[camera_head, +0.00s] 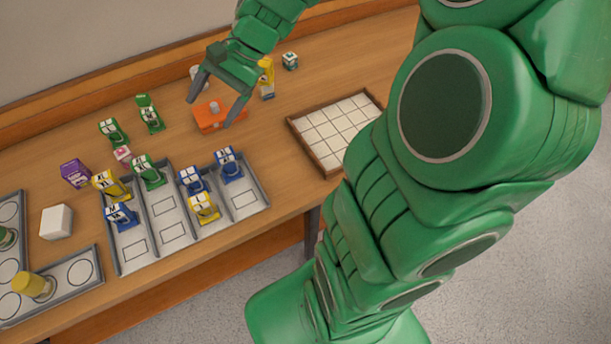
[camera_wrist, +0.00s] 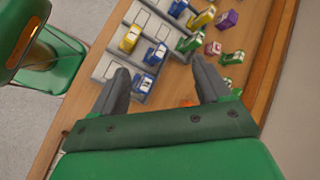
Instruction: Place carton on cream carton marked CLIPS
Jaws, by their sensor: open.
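My gripper (camera_head: 212,108) is open and empty. In the head view its fingers spread over an orange box (camera_head: 203,124) with a small grey top piece; it looks above the box. In the wrist view the fingers (camera_wrist: 158,72) are apart, with a sliver of orange (camera_wrist: 188,103) between them. A plain white-cream block (camera_head: 57,222) stands at the left of the table; no marking shows on it. A purple carton (camera_head: 75,173) stands behind it. A small pink-and-white box (camera_head: 122,154) lies mid-table. No CLIPS lettering is readable, so I cannot tell which carton is meant.
A grey divided tray (camera_head: 157,223) holds several blue, yellow and green items. Green items (camera_head: 150,113) stand behind it. A yellow item (camera_head: 266,80) and a small dark-and-white box (camera_head: 290,61) stand beyond my gripper. A wooden-framed tiled tray (camera_head: 335,130) is at right.

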